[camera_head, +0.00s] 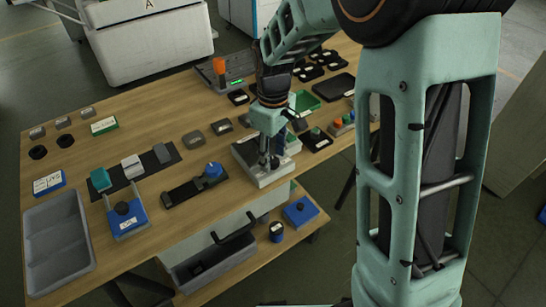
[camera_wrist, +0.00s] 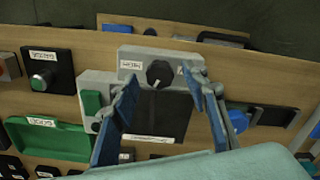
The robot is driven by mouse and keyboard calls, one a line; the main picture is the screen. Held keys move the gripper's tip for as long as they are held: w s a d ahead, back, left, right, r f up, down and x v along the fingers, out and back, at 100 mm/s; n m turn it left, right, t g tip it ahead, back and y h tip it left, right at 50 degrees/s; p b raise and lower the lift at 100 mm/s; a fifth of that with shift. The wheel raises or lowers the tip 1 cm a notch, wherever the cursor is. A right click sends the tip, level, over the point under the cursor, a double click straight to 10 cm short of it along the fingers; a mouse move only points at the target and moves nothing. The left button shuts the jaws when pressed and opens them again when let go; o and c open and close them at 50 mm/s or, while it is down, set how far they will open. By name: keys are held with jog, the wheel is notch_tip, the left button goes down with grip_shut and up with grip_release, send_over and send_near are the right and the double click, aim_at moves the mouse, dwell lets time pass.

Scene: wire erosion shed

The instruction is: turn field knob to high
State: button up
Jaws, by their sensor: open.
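The field knob (camera_wrist: 158,73) is a round black knob on a pale grey control box (camera_wrist: 125,55). A small pale mark shows near its lower edge. A white label (camera_wrist: 131,64), which seems to read HIGH, is left of the knob; another at its right is partly hidden by a finger. My gripper (camera_wrist: 160,82) is open, its two blue-padded fingers either side of the knob with gaps showing; contact is not visible. In the head view my gripper (camera_head: 268,158) points down over the grey box (camera_head: 275,178), and hides the knob.
Beside the box in the wrist view are a green switch (camera_wrist: 91,103), a green tray (camera_wrist: 50,138) and a dark box with a knob (camera_wrist: 47,72). In the head view, a blue-knobbed black device (camera_head: 183,192) stands left of the box; a grey bin (camera_head: 57,225) is at the bench's left.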

jog(key=shift+f, duration=0.35)
grip_shut()
jog(key=shift+r+m, duration=0.1)
jog(key=shift+m, duration=0.2)
jog(key=m+p, duration=0.1)
jog(key=m, duration=0.2)
jog(key=shift+m, duration=1.8)
